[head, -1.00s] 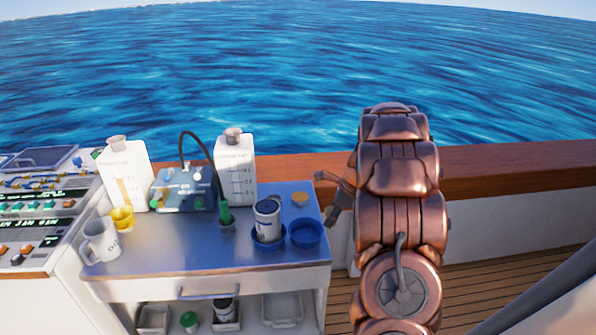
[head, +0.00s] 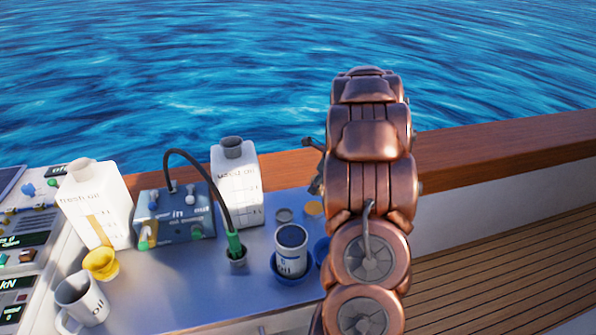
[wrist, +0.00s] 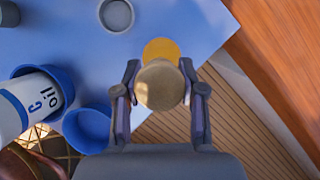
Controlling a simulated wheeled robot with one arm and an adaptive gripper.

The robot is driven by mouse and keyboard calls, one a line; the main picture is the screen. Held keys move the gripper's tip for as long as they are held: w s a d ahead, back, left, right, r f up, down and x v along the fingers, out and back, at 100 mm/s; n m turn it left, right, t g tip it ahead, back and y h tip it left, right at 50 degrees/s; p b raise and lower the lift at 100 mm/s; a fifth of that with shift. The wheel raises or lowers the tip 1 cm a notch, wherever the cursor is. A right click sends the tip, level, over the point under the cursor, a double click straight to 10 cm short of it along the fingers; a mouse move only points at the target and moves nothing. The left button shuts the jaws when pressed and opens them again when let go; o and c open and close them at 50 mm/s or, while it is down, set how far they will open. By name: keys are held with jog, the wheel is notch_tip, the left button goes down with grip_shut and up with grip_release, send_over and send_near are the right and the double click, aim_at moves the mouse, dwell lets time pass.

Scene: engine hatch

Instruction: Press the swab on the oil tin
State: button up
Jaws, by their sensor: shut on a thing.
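The oil tin (head: 291,253) is white with a blue band and "oil" lettering. It stands in a blue dish on the bench, left of my arm in the head view. In the wrist view the tin (wrist: 32,103) is at the left edge. My gripper (wrist: 160,72) is shut on a round tan-topped thing, which I take to be the swab (wrist: 160,88). It is held over the bench's right edge, to the right of the tin and apart from it. In the head view my gripper is mostly hidden behind my arm.
An empty blue dish (wrist: 88,127) sits beside the tin. A yellow disc (head: 313,208) and a grey round lid (head: 284,215) lie behind it. The wooden rail (head: 500,155) runs behind.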

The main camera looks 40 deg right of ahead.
jog(key=shift+w+f, duration=0.1)
jog(key=shift+w, duration=0.35)
notch_tip(320, 180, down, 6)
jog(key=b, duration=0.6)
jog(key=shift+f, duration=0.35)
dwell(1.2)
jog(key=shift+s+a+f+p, duration=0.1)
jog(key=shift+f+p, duration=0.05)
jog(key=shift+p, duration=0.3)
dwell(2.3)
jog(key=shift+r+p, duration=3.25)
jog(key=shift+r, duration=0.4)
jog(key=shift+f, duration=0.1)
